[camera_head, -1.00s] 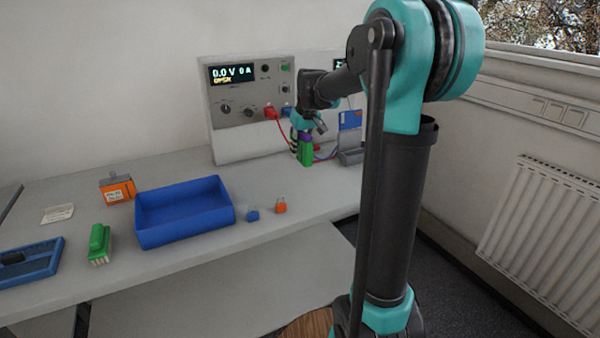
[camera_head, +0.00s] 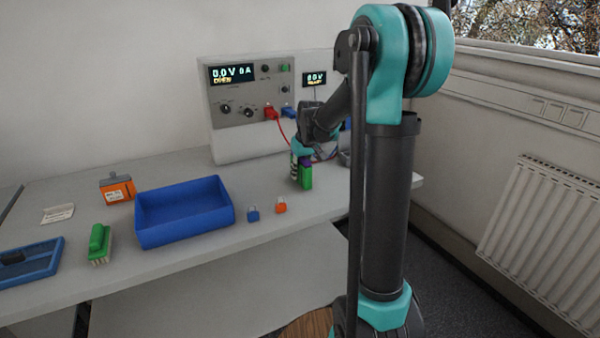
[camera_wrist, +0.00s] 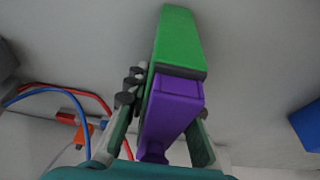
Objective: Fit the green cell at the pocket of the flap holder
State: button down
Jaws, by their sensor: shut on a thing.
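The green cell (camera_head: 306,176) with a purple part on it is held by my gripper (camera_head: 301,160), close to the bench top in front of the grey instrument. I cannot tell whether the cell touches the bench. In the wrist view the fingers of my gripper (camera_wrist: 160,140) are shut around the purple part, and the green cell (camera_wrist: 180,45) extends beyond it. A grey stand with a blue piece (camera_head: 347,124), seemingly the flap holder, is mostly hidden behind my arm; its pocket is not visible.
A grey instrument (camera_head: 232,135) with red and blue plugs stands behind. A blue tray (camera_head: 150,238), an orange box (camera_head: 118,190), a green brush (camera_head: 98,240) and small blue (camera_head: 253,214) and orange (camera_head: 280,207) padlock-like pieces lie to the left. Cables (camera_wrist: 60,92) hang near my gripper.

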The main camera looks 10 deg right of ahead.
aim_at(305, 159)
jog(key=c, duration=1.3)
grip_release()
jog(key=shift+f, duration=0.1)
jog(key=v, duration=1.2)
